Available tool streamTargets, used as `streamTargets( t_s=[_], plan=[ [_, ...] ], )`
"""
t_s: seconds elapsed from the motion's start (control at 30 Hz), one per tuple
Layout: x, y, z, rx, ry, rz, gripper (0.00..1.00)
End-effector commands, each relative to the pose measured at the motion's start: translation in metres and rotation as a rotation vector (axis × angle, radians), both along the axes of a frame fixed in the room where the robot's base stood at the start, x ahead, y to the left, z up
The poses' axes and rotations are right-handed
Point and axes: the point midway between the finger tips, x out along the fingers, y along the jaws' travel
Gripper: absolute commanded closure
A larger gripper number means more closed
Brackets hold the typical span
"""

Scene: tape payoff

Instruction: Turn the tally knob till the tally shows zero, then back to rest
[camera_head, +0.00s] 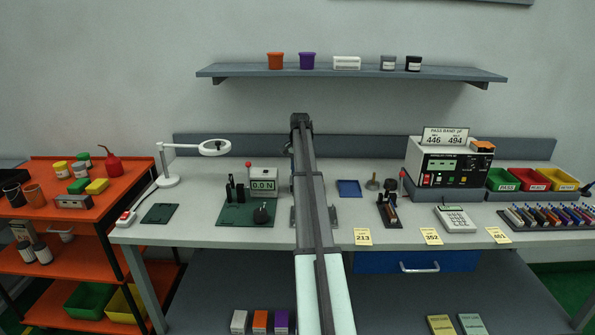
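The tally (263,182) is a pale box with a small digit window, on a green base plate (232,222) left of my arm. Its digits look like zeros, but they are too small to read surely. A dark round knob (261,215) sits on the plate in front of the tally; I cannot tell if it is the tally knob. My arm rises through the middle of the picture, right of the tally. No fingers of my gripper can be made out, and nothing of my arm touches the tally or the dark knob.
Dark upright pieces (235,190) stand left of the tally. A lamp (168,180) is farther left. Right of my arm are a blue tray (348,188), a tester (448,165), a calculator (455,218) and coloured bins (530,179). A shelf (350,72) hangs above.

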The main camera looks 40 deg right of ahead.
Motion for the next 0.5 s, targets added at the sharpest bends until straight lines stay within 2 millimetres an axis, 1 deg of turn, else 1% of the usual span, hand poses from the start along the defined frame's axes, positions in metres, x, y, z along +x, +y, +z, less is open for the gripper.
streamTargets(
  t_s=[0.4,0.43,0.5],
  plan=[
    [-0.0001,0.0009,-0.0005,0.001,0.000,-0.007,1.00],
    [-0.0001,0.0009,-0.0005,0.001,0.000,-0.007,0.79],
    [0.0000,0.0008,-0.0005,0.001,0.000,-0.006,0.72]
  ],
)
